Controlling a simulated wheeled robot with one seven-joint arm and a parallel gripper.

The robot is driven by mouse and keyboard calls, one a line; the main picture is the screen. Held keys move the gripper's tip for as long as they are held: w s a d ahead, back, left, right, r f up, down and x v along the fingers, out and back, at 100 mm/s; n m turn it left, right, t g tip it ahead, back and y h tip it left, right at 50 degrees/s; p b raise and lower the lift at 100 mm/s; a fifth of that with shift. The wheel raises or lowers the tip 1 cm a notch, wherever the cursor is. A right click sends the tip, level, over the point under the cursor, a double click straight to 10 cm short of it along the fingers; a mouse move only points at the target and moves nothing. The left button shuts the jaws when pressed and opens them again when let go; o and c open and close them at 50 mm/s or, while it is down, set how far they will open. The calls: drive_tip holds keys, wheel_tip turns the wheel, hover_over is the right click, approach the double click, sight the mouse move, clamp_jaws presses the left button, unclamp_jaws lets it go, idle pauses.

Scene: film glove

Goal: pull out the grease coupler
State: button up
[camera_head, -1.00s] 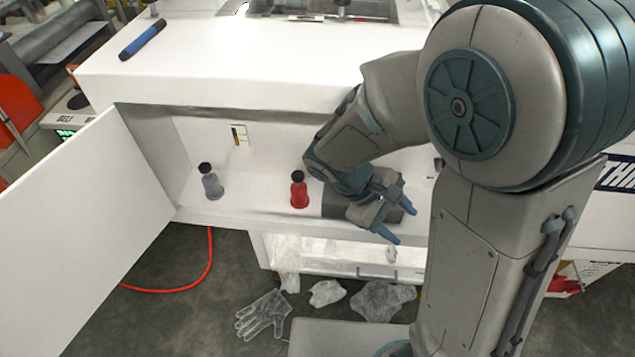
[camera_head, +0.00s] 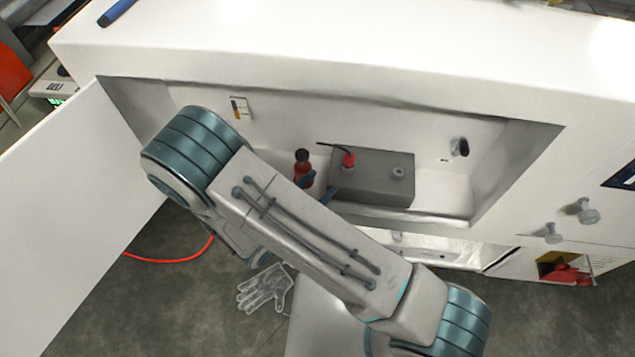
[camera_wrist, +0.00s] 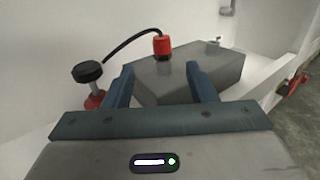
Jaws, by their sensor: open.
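The grease coupler (camera_head: 349,160), a red fitting with a black hose, stands upright on a grey box (camera_head: 378,190) inside the open cabinet.
A grey knob (camera_head: 398,173) sits on the box's right. The open white door (camera_head: 80,200) is at left. A clear glove (camera_head: 265,290) lies below.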

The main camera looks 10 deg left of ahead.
sight(353, 155)
drive_tip(key=p+x, duration=0.2)
drive_tip(key=x, duration=1.1)
drive_tip(key=shift+w+d, duration=0.2)
drive_tip(key=shift+d, duration=0.05)
drive_tip(key=c, duration=1.1)
